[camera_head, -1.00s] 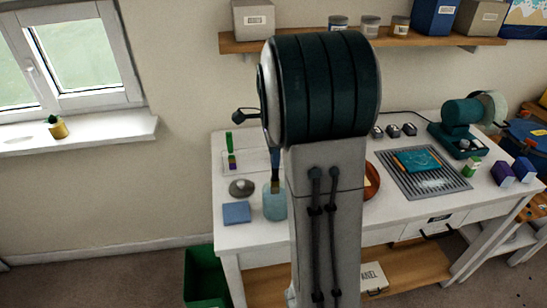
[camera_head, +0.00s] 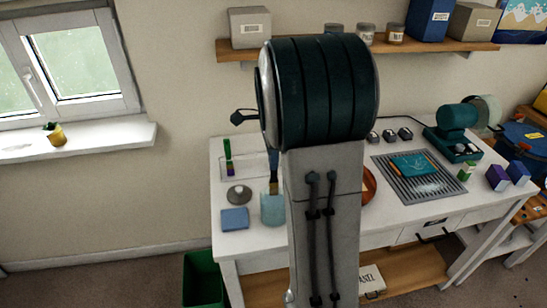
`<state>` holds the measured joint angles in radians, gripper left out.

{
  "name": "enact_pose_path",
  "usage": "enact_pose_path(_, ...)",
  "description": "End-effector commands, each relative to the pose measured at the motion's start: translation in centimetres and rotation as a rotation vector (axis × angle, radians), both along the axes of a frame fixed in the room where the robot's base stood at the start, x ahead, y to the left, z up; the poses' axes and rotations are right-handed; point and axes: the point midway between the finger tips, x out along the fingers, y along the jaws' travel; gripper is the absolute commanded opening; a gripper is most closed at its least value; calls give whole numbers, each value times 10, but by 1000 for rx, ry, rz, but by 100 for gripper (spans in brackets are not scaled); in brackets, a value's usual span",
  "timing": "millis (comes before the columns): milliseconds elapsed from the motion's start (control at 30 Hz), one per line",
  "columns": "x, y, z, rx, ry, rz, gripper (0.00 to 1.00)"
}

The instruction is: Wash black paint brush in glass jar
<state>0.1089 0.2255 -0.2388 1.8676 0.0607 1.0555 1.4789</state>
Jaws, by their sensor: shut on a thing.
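The glass jar (camera_head: 272,210), pale blue and see-through, stands on the left part of the white table, just left of my arm. A brush (camera_head: 273,163) with a dark blue-black handle stands nearly upright at the jar, its brownish lower end at the jar's mouth. I cannot tell how far its bristles reach inside. The upper handle runs up behind my arm. My gripper is hidden behind my large arm links, so its fingers and any contact with the brush do not show.
A blue sponge-like block (camera_head: 235,219) and a grey round item (camera_head: 239,195) lie left of the jar. A clear holder (camera_head: 244,165) stands behind. A ribbed mat (camera_head: 420,178) lies right of my arm. A green bin (camera_head: 203,279) stands below.

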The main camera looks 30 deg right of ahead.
Motion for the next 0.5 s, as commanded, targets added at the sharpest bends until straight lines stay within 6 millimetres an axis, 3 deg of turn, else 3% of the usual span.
enact_pose_path(267,0,0,6,0,-1,0,0)
enact_pose_path(500,0,0,30,0,-1,0,0)
